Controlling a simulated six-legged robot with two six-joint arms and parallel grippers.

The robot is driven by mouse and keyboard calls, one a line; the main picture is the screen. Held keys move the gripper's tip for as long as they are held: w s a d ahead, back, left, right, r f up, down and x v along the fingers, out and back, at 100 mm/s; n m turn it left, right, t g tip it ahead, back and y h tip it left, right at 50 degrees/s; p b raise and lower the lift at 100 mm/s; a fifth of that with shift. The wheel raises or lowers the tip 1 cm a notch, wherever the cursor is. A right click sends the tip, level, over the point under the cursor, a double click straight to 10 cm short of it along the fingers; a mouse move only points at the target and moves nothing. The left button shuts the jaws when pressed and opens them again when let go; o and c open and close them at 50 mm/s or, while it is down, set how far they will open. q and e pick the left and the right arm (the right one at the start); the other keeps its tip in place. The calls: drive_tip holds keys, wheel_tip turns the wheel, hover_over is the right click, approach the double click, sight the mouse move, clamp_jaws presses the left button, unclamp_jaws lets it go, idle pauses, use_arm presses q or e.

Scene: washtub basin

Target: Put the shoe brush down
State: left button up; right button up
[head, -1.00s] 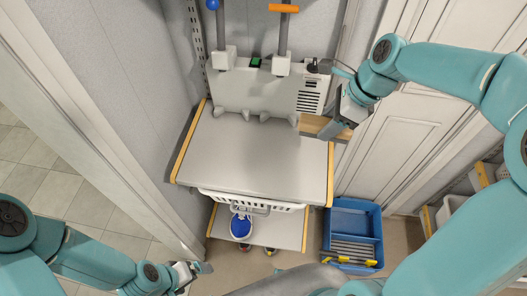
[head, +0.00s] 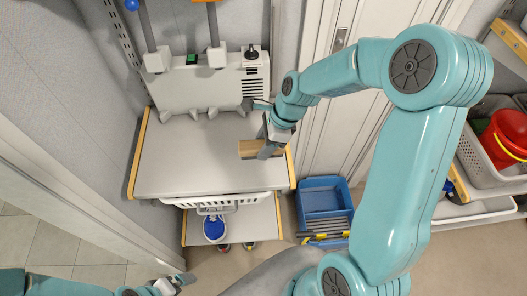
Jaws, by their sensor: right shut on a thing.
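The shoe brush (head: 249,149) is a tan, wood-coloured block in the head view, over the right part of the grey tabletop (head: 200,170). My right gripper (head: 265,150) is shut on it, with a grey finger across its right part. I cannot tell whether the brush touches the tabletop or is a little above it. My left gripper (head: 178,281) is low at the bottom edge, away from the table, with no object visible in it. It is too small to tell whether its fingers are apart.
A grey machine (head: 207,90) with upright posts stands along the table's back. A white basket (head: 225,201) hangs below its front, above a shelf with a blue shoe (head: 214,228). A blue crate (head: 322,198) stands right. A red bucket (head: 508,132) is at far right. The tabletop's left and middle are clear.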

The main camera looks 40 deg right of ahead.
wheel_tip(320, 180, down, 4)
drive_tip(key=shift+f, duration=0.2)
drive_tip(key=shift+d+f, duration=0.1)
drive_tip(key=shift+f, duration=0.1)
drive_tip(key=shift+s+f, duration=0.1)
drive_tip(key=o, duration=1)
drive_tip(key=v, duration=1.2)
drive_tip(key=shift+r, duration=0.25)
